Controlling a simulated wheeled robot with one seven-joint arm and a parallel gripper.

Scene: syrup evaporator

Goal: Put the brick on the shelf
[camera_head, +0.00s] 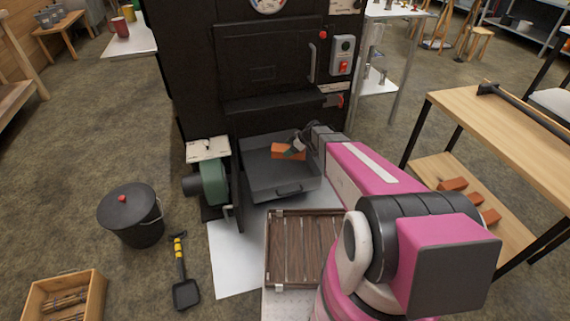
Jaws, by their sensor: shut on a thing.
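An orange-red brick (285,153) is at the end of my arm, over the grey metal tray (262,190) in front of the black evaporator. My gripper (294,147) is shut on it. The fingertips are small and partly hidden, and I cannot tell whether the brick touches the tray floor. At the right, a wooden bench has a lower shelf (430,170) with several similar bricks (454,184) on it. My pink arm hides part of that shelf.
The black evaporator (265,75) stands behind the tray, with a green blower (214,183) at its left. A slatted wooden crate (290,250) lies in front. A black lidded bucket (130,215) and a small shovel (184,290) are on the floor at left. The bench top (490,120) overhangs the shelf.

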